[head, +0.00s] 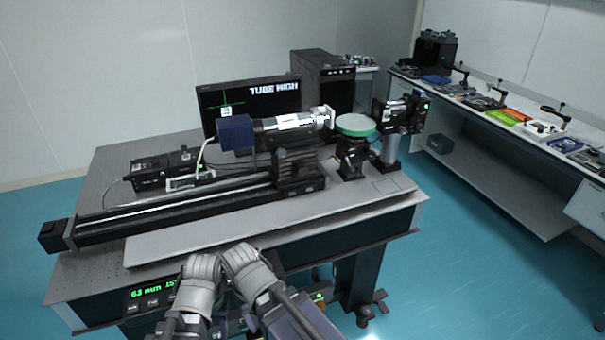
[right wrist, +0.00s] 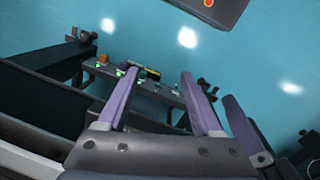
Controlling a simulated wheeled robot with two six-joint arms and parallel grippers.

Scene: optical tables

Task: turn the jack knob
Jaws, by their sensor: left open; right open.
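A black jack-like stand (head: 299,172) sits under the silver and blue tube (head: 290,127) on the optical table. I cannot pick out its knob. A second dark stand (head: 352,160) holds a round green-rimmed plate (head: 356,125) to the right. My left gripper (head: 204,266) is in front of the table's near edge, apart from the stands. My right gripper (head: 240,257) is beside it; its fingers are unclear in the head view. In the right wrist view, the right gripper's two purple fingers (right wrist: 158,78) are spread with nothing held between them.
The monitor (head: 252,104) behind the tube reads "TUBE HIGH". A long black rail (head: 165,209) and a pale plate (head: 240,230) lie on the table. A green-lit readout (head: 152,290) is on its front. A side bench (head: 500,110) stands right, with open blue floor between.

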